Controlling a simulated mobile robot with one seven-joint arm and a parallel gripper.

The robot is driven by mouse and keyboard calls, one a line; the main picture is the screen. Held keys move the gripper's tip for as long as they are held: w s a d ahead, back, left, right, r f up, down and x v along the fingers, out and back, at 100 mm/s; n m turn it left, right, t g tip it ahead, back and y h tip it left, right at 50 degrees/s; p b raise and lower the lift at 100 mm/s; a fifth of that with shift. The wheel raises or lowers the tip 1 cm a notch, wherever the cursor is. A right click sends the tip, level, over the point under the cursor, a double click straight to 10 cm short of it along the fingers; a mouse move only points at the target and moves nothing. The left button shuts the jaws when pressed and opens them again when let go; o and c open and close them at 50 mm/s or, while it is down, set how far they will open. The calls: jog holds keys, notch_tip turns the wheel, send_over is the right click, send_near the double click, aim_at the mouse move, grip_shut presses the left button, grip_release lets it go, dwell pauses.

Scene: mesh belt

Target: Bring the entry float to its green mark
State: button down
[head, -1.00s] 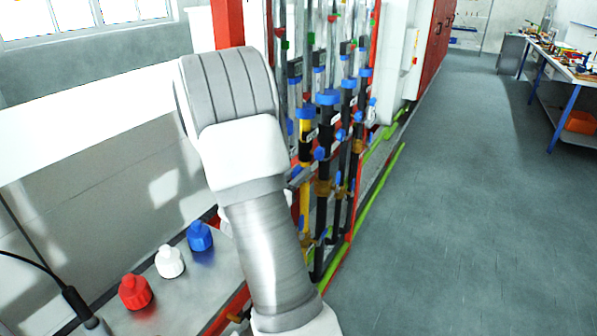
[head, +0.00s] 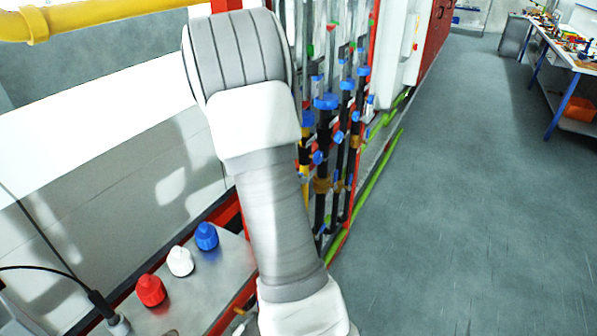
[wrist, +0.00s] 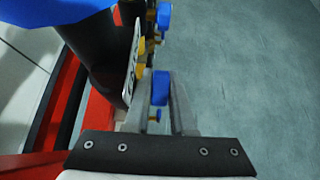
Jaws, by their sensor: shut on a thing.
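My gripper (wrist: 158,108) shows in the wrist view, its two grey fingers on either side of a small blue valve handle (wrist: 160,85). It is shut on this handle. In the head view my arm hides the gripper. The clear flowmeter tubes (head: 317,55) stand upright above the dark pipes, with small red and green marks (head: 316,50) on them. I cannot tell which is the entry tube, and its float is too small to make out.
Black pipes with blue fittings (head: 326,101) stand close together right of my arm. In the wrist view a black pipe and a white label plate (wrist: 132,65) are close left of the fingers. Red, white and blue knobs (head: 207,236) sit on a metal top. The floor (head: 450,200) at right is clear.

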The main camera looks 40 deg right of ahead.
dwell(0.3)
jog(key=c, duration=1)
grip_release()
jog(key=shift+c, duration=0.2)
jog(key=v, duration=1.7)
jog(key=shift+r, duration=0.35)
jog(key=shift+s, duration=0.1)
